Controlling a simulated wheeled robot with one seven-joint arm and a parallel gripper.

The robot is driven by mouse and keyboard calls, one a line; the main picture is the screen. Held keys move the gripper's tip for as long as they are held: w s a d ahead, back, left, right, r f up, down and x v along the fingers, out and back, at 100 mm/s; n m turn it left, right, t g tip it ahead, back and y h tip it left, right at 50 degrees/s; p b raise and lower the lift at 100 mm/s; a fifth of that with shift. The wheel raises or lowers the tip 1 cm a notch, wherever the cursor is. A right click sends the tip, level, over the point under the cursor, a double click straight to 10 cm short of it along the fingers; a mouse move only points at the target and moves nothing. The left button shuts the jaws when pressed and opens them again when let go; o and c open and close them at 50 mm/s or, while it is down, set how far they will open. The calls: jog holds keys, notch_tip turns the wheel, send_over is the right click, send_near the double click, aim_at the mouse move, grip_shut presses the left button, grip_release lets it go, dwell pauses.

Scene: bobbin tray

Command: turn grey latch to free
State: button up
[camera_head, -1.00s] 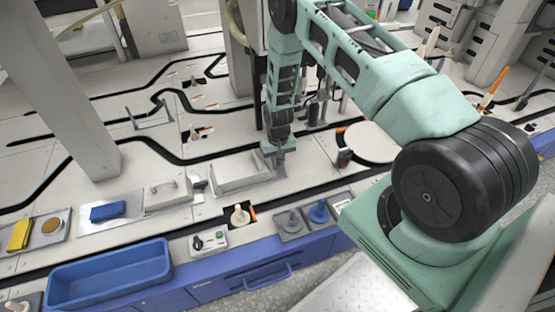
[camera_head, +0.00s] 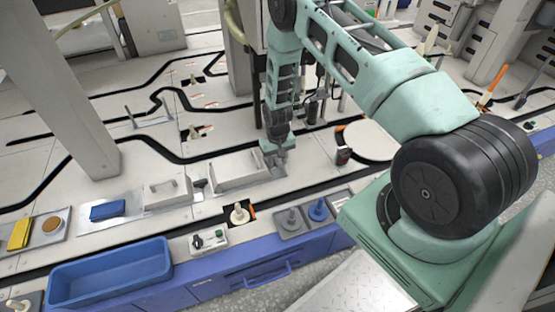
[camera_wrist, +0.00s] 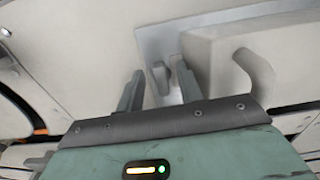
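The grey latch (camera_wrist: 160,76) is a small upright tab on a light grey plate (camera_wrist: 150,42), seen in the wrist view. My gripper (camera_wrist: 158,66) is open, with one finger on each side of the latch. A narrow gap shows beside each finger, the one on the right being smaller; I cannot tell whether either touches. In the head view my gripper (camera_head: 275,157) is low over a grey plate at the right end of a long pale cover (camera_head: 240,172). The latch is hidden there behind the gripper.
A pale curved handle (camera_wrist: 256,75) stands close to the right finger in the wrist view. In the head view, a lidded box (camera_head: 167,190) stands left of the cover, with a blue bin (camera_head: 110,276) in front. A pale peg (camera_head: 239,214) stands before the cover.

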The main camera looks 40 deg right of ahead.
aim_at(278, 162)
jog(key=shift+r, duration=0.1)
notch_tip(278, 162, up, 17)
jog(key=p, duration=0.4)
jog(key=shift+p, duration=0.3)
jog(key=shift+r, duration=0.1)
